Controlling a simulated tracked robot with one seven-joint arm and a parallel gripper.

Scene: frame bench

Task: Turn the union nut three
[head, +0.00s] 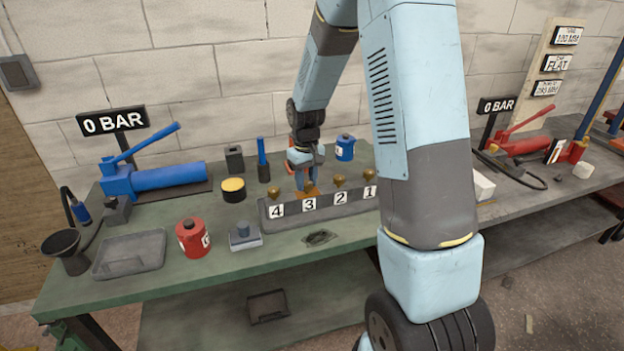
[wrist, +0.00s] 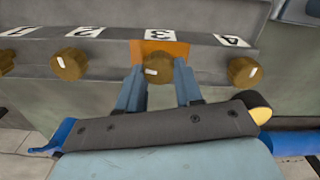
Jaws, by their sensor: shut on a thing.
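Union nut three (head: 309,188) is a brass knob on the grey manifold block (head: 318,217), above the label 3 and in front of an orange patch (wrist: 152,46). It also shows in the wrist view (wrist: 157,70), between my fingers. My gripper (head: 304,174) reaches down from behind the block; its blue fingers (wrist: 158,78) are shut on nut three from both sides. Similar brass nuts stand at label 4 (head: 275,196), label 2 (head: 340,181) and label 1 (head: 369,176). The fingertips are partly hidden in the head view.
A blue hand pump (head: 160,178) with a 0 BAR sign is at the left, a red pump (head: 520,145) at the right. A red can (head: 192,238), a grey tray (head: 130,254) and a blue can (head: 345,147) stand around the block.

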